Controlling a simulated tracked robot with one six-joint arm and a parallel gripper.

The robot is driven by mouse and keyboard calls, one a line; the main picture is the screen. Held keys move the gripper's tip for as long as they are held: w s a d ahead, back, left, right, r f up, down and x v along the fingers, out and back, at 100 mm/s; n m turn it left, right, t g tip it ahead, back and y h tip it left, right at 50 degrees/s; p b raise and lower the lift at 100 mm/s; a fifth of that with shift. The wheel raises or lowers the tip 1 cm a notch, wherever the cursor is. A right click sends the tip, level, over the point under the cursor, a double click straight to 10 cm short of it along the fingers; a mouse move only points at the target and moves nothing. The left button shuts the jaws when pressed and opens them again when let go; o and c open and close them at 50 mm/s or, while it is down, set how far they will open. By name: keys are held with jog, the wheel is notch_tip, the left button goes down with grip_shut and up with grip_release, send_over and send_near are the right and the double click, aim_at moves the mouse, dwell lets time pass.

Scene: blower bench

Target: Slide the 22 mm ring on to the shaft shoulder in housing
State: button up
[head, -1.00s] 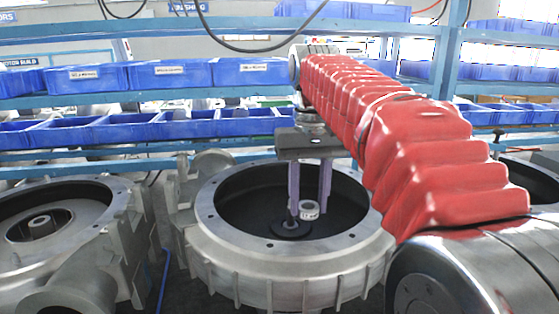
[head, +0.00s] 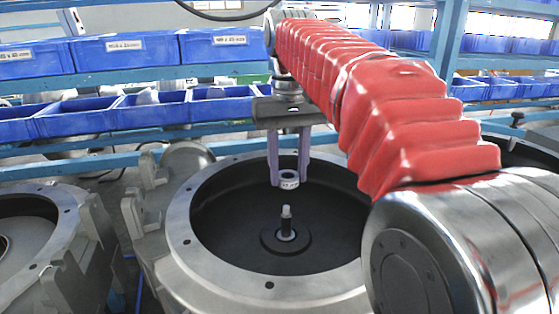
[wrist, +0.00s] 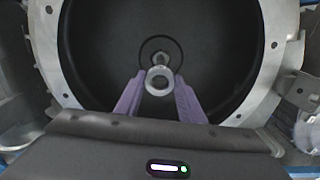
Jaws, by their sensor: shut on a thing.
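My gripper (head: 289,183) is shut on a pale metal ring (head: 289,179), held between its two purple fingers. The shaft stands on a dark round boss (head: 270,240) on the housing floor.
The housing's metal rim surrounds the shaft. Another housing (head: 40,235) stands at the left. Blue bins (head: 130,55) line the shelves behind. The dark interior around the boss is clear.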

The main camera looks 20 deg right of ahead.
jog(key=shift+w+a, duration=0.1)
dwell(0.5)
send_over(286, 215)
jog(key=shift+w+f, duration=0.15)
jog(key=shift+f, duration=1.1)
jog(key=shift+w+f, duration=0.15)
jog(key=shift+f, duration=1.05)
jog(key=shift+f, duration=0.2)
jog(key=shift+f, duration=4.15)
dwell(0.5)
